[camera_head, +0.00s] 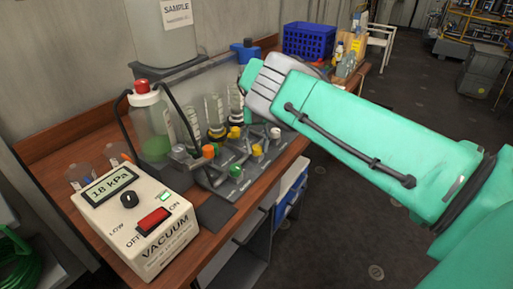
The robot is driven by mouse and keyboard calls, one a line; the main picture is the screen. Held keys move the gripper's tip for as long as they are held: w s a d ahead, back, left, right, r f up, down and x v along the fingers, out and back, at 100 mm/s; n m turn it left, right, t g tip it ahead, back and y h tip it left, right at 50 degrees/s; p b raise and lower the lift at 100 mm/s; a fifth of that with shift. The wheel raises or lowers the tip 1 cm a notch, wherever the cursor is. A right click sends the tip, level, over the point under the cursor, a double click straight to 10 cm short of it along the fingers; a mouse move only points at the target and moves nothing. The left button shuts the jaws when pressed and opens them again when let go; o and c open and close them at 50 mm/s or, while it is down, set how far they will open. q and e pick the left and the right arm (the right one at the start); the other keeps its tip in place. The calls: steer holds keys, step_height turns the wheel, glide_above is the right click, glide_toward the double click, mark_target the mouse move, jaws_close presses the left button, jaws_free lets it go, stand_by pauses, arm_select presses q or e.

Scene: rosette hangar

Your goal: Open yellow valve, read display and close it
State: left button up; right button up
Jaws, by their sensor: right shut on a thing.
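A yellow valve knob (234,132) stands on a grey valve manifold (222,176) on the bench, among knobs of other colours. The vacuum box (140,225) at the front left has a display (111,187) that reads 18 kPa. My right gripper (251,80) is at the end of the teal arm from the right, above and behind the yellow knob in the picture, apart from it. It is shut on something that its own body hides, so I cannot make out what. My left gripper is out of view.
The wooden bench (55,160) runs along the wall. A bottle with a red cap (152,125), graduated cylinders (213,113) and a blue item (245,52) stand near the manifold. A blue crate (309,40) is farther back.

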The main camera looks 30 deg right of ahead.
steer(key=shift+w+r+n, duration=0.1)
steer(key=shift+w+n, duration=0.05)
steer(key=shift+n, duration=0.35)
steer(key=o, duration=1.1)
steer(key=shift+w, duration=0.1)
steer(key=shift+f, duration=0.2)
